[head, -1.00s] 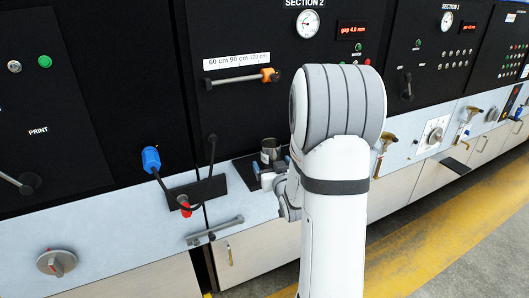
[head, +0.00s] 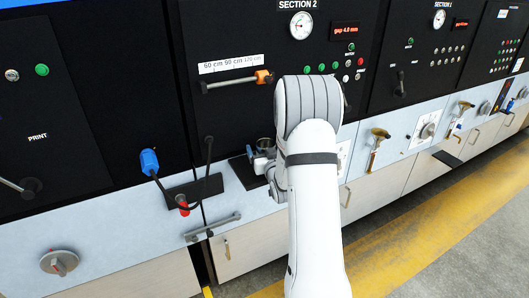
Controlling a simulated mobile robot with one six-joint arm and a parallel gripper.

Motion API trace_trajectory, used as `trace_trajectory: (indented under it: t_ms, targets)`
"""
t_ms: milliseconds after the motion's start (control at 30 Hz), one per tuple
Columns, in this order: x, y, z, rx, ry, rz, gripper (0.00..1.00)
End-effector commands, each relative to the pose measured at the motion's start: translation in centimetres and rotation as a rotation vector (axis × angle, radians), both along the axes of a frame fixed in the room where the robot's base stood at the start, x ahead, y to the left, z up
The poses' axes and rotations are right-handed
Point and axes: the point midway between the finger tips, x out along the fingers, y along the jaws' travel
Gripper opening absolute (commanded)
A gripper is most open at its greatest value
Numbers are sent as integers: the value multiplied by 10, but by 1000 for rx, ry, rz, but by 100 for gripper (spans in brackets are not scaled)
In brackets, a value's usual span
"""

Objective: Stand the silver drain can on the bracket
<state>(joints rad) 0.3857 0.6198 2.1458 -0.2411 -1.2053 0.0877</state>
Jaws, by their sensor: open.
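The silver drain can (head: 265,143) stands upright on a dark bracket plate (head: 239,172) on the front of the machine, below the Section 2 panel. Only its upper part shows; my gripper hides the rest. My gripper (head: 261,156) is open, with small blue parts at its fingers. It is right in front of the can and low on it. I cannot tell whether the fingers touch the can or stand around it. My white arm covers the area to the right of the can.
A similar dark plate (head: 447,158) sticks out further right, bare. A dark holder (head: 194,193) with a red-tipped tool and a blue handle (head: 149,161) is to the left. A grey bar handle (head: 213,227) sits below. The yellow-striped floor is clear.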

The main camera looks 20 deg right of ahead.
Motion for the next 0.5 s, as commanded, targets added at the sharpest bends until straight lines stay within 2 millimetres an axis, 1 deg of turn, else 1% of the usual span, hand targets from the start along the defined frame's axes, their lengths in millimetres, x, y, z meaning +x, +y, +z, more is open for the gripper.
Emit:
trace_trajectory:
  t_ms: [133,500]
  targets:
    - [0,0,-1,0,0,0,84]
    - [-1,0,0,0,0,-1,54]
